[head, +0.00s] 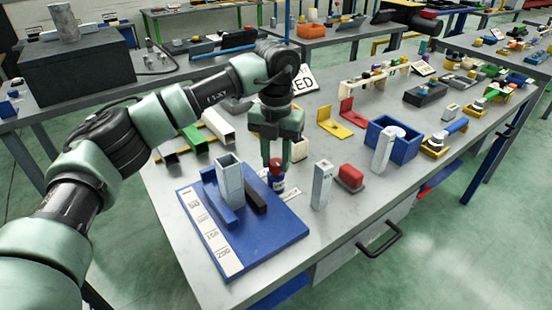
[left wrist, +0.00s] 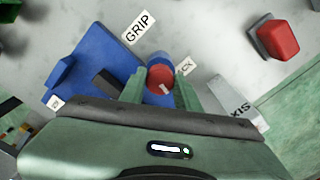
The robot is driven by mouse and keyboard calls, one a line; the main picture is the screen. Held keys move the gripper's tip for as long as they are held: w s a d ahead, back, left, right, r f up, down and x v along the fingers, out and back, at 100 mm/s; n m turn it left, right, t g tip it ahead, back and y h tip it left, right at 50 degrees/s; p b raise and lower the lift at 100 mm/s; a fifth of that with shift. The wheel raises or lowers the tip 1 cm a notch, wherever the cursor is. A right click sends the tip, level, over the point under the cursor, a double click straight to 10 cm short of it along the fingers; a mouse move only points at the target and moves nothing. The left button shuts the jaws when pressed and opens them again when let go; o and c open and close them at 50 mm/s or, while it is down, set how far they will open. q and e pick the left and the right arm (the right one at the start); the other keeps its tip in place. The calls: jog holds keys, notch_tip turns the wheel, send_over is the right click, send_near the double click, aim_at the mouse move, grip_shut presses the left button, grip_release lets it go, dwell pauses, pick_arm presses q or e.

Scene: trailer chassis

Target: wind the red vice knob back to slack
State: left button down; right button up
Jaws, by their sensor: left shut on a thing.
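The red vice knob (head: 275,170) sits on top of a small blue cylinder (head: 277,184) beside the blue plate (head: 270,243). My left gripper (head: 278,158) reaches down from above with its fingers around the knob. In the left wrist view, the red knob (left wrist: 159,76) lies between the two green fingers (left wrist: 160,88), and a pale mark shows on its top. A "GRIP" label (left wrist: 139,27) lies to one side, and a label ending in "CK" (left wrist: 185,66) is partly hidden on the other side. My right gripper is not in view.
A grey square tube (head: 230,184) stands on the blue plate next to a black bar (head: 256,200). A pale upright post (head: 321,185) and a red-topped block (head: 350,176) stand close on the right. A blue bin (head: 405,148) is farther right.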

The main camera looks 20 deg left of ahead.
aim_at(276, 162)
pick_arm(q)
jog(key=shift+n, duration=0.8)
jog(key=c, duration=1)
grip_release()
jog(key=shift+r, duration=0.1)
notch_tip(276, 162, up, 8)
jog(key=shift+f+b, duration=0.15)
jog(key=shift+b, duration=0.2)
